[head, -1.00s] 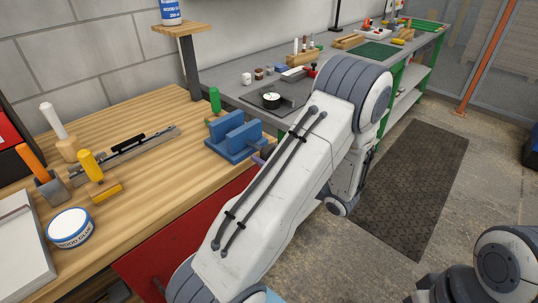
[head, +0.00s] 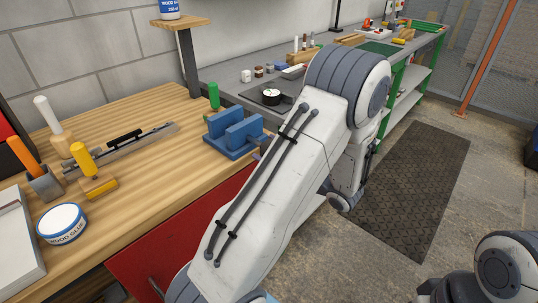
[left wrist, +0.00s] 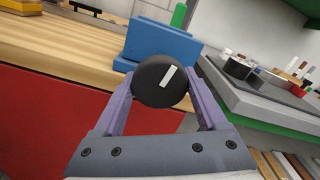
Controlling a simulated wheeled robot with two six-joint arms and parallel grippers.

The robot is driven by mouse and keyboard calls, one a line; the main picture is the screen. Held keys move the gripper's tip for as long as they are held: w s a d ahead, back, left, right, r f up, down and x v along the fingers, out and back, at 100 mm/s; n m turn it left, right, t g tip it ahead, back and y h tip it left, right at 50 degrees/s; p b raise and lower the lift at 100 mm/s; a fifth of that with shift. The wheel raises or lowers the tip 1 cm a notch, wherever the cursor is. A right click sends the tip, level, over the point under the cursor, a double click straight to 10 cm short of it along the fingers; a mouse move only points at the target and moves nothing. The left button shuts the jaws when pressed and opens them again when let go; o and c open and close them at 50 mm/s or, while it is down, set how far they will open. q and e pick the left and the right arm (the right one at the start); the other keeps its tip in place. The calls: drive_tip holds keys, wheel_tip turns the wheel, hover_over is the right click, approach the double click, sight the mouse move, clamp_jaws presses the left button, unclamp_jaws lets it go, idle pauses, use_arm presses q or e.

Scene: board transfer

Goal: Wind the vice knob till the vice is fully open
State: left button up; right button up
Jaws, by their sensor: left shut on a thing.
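The blue vice (head: 232,137) stands at the right front corner of the wooden bench, with a gap showing between its two jaws. It also shows in the left wrist view (left wrist: 160,40), behind the knob. The round black vice knob (left wrist: 152,88) faces the wrist camera, and its white mark is tilted a little right of upright. My left gripper (left wrist: 163,82) is shut on the knob, one purple finger on each side. In the head view my left arm hides most of the knob and gripper. My right gripper is not in view.
The wooden bench (head: 160,165) holds a wood glue tin (head: 62,223), a yellow-handled tool (head: 84,162) and a long metal tool left of the vice. A green cylinder (head: 213,95) stands behind the vice. A grey bench (head: 240,87) adjoins at the back right. Open floor lies to the right.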

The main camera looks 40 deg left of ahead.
use_arm(q)
drive_tip(key=shift+n+b, duration=0.7)
drive_tip(key=shift+n, duration=0.4)
drive_tip(key=o, duration=1.3)
drive_tip(key=shift+d, duration=0.1)
drive_tip(key=d, duration=1)
drive_tip(key=shift+s+d, duration=0.15)
drive_tip(key=shift+s, duration=0.25)
